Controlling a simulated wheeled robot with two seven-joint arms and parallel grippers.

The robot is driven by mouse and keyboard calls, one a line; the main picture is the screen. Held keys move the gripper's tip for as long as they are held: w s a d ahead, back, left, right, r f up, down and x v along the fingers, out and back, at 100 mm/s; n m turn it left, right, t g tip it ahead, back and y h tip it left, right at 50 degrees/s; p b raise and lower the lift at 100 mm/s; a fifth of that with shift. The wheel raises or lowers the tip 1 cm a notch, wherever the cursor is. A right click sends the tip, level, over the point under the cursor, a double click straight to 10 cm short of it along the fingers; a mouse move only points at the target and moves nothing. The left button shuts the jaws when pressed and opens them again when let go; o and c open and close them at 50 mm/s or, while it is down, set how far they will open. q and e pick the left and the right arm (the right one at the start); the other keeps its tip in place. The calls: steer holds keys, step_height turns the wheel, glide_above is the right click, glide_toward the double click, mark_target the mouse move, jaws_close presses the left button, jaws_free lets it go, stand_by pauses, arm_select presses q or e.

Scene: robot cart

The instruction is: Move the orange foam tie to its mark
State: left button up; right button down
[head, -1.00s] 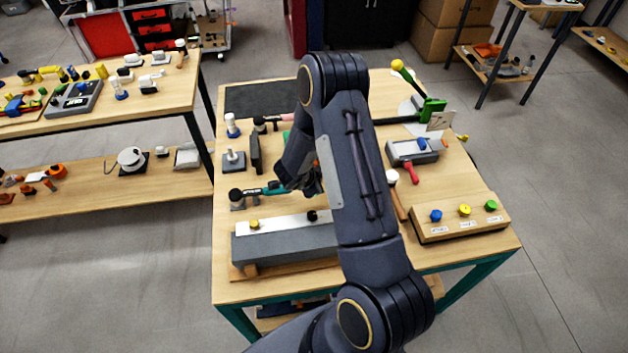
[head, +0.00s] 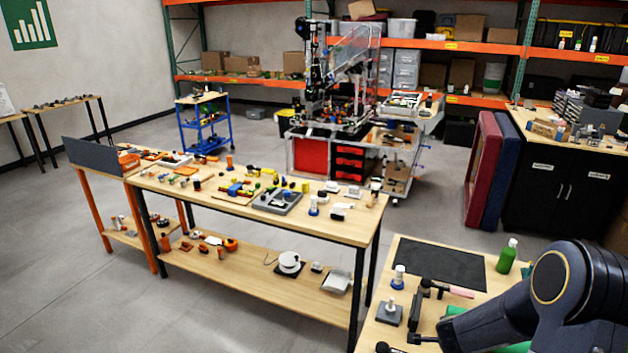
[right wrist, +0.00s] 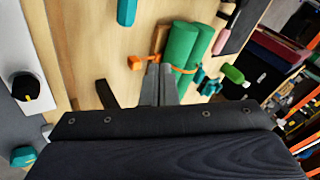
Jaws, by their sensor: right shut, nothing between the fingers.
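The orange foam tie (right wrist: 181,69) shows in the right wrist view as a thin orange band across two green rolls (right wrist: 184,44), with an orange block (right wrist: 137,62) at its left end. My right gripper (right wrist: 160,72) is shut and empty, its fingertips close to the band's left part; I cannot tell whether they touch it. In the head view my right arm covers the near right corner and hides the gripper, with only bits of a green roll (head: 515,346) showing. I cannot make out the tie or its mark there. My left gripper is not in view.
A dark mat (head: 437,262) and a green bottle (head: 507,257) are at the table's far side. A grey stand (head: 389,313) and a dark upright block (head: 414,311) stand left of my arm. A teal handle (right wrist: 127,12) shows in the wrist view. A cluttered bench (head: 345,229) stands further left.

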steer(key=s+a+r+n+t+y+b, duration=0.1)
steer(key=s+a+r+n+t+y, duration=0.1)
steer(key=a+r+n+y, duration=0.4)
steer(key=s+a+r+n+t+y+b, duration=0.1)
steer(key=s+a+r+n+t, duration=0.15)
steer(key=a+r, duration=0.6)
steer(key=s+a+r+n+g, duration=0.1)
steer(key=s+n, duration=0.4)
steer(key=s, duration=0.5)
steer(key=s+a+n+g+y+b, duration=0.1)
steer(key=s+n, duration=0.4)
steer(key=s, duration=0.6)
steer(key=shift+a+r+g+b, duration=0.35)
steer(key=shift+a+g, duration=0.55)
steer(key=shift+g, duration=0.35)
steer(key=shift+w, duration=0.1)
